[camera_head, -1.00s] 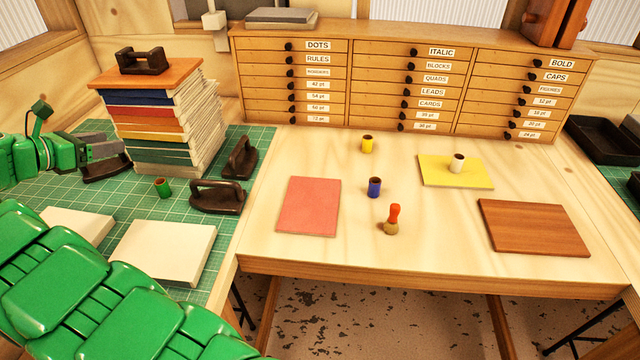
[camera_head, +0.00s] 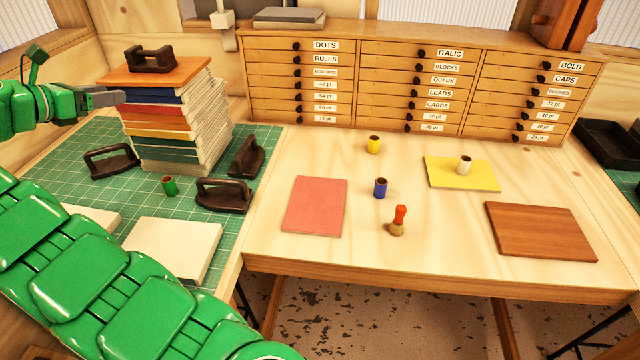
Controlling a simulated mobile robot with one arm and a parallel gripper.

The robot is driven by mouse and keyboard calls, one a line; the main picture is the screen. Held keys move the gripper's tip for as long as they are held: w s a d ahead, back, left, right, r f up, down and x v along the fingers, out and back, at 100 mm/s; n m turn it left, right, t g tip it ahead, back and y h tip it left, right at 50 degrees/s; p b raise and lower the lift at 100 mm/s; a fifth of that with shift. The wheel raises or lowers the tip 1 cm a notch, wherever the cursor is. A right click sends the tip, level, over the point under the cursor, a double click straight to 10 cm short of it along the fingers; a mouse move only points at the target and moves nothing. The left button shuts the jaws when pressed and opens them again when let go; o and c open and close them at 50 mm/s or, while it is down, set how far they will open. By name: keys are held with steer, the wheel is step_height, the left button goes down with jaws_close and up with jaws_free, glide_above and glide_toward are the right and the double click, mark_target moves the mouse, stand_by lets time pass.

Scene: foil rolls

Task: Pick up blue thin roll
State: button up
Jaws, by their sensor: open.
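The blue thin roll (camera_head: 380,188) stands upright on the wooden table, to the right of the pink board (camera_head: 316,206). My gripper (camera_head: 112,97) is at the far left, raised beside the stack of books, well apart from the blue roll. It is open, and I see nothing held in it. My green arm fills the lower left of the view.
A yellow roll (camera_head: 373,144), a white roll (camera_head: 464,165) on a yellow board (camera_head: 482,181), and a red-topped brush-like tool (camera_head: 398,220) stand near the blue roll. A green roll (camera_head: 169,185), dark-handled tools (camera_head: 222,195) and the book stack (camera_head: 178,121) are at left. A drawer cabinet (camera_head: 407,82) closes the back.

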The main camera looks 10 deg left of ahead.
steer(key=w+d+r+n+t+y, duration=0.1)
steer(key=w+r+n+t+y, duration=0.2)
steer(key=w+r+n+y, duration=0.85)
steer(key=w+d+r+n+t+y, duration=0.25)
steer(key=w+r+n+y, duration=0.25)
steer(key=w+r+n, duration=0.75)
steer(key=w+d+f+n+g, duration=0.1)
steer(key=d+f+n+g, duration=0.65)
steer(key=n, duration=0.75)
steer(key=n+g+h, duration=0.6)
steer(key=g+h, duration=0.6)
glide_above(382, 187)
steer(key=w, duration=0.2)
step_height(382, 187, down, 20)
step_height(382, 187, down, 19)
steer(key=shift+a+f, duration=0.1)
steer(key=shift+s+f, duration=0.2)
steer(key=shift+f, duration=1.35)
steer(key=shift+s+f, duration=0.15)
steer(key=shift+f, duration=1.35)
